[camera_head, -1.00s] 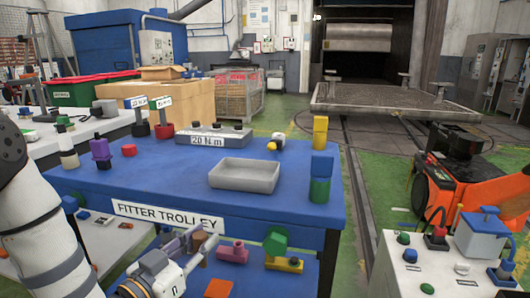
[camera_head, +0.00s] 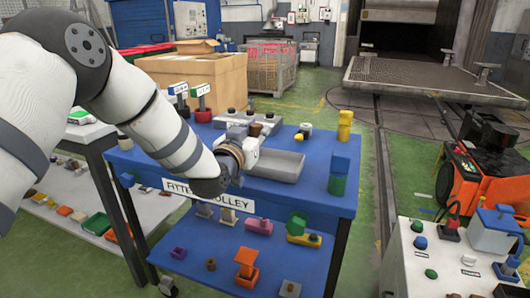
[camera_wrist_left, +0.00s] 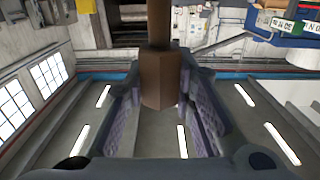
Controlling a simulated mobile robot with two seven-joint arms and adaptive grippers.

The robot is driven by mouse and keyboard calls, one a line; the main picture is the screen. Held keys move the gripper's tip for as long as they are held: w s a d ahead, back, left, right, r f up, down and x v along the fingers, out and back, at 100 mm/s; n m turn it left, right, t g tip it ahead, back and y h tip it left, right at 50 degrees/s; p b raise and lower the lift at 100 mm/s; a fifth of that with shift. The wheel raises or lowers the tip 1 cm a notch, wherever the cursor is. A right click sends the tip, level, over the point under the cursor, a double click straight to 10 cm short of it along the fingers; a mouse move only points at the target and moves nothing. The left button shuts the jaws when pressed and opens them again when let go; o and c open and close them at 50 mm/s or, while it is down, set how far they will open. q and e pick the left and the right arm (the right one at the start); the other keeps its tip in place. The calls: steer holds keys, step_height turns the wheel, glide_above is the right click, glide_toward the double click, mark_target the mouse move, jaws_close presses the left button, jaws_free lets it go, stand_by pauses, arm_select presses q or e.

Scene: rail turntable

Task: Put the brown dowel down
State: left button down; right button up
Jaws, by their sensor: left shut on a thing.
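The brown dowel (camera_wrist_left: 159,78) stands between the two fingers of my left gripper in the left wrist view, its blocky end toward the camera. My left gripper (camera_head: 250,136) is shut on it. In the head view the small brown dowel (camera_head: 256,130) shows above the blue fitter trolley (camera_head: 310,193), behind the left part of the grey tray (camera_head: 277,175). I cannot tell its height above the top. My arm hides part of the trolley and tray. My right gripper is not in view.
Blue and green blocks (camera_head: 339,174) and a yellow block (camera_head: 345,126) stand at the trolley's right side. Labelled holders (camera_head: 202,110) stand at the back left. The lower shelf (camera_head: 205,262) holds several coloured parts. Bare blue top lies right of the tray.

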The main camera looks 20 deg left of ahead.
arm_select(q)
steer(key=w+f, duration=0.2)
steer(key=f, duration=0.1)
steer(key=shift+w+d+b, duration=0.1)
steer(key=shift+w+b, duration=0.2)
steer(key=shift+w, duration=0.05)
steer(key=shift+w+f, duration=0.1)
steer(key=shift+f, duration=1.65)
steer(key=c, duration=1.3)
jaws_free()
steer(key=shift+c, duration=0.2)
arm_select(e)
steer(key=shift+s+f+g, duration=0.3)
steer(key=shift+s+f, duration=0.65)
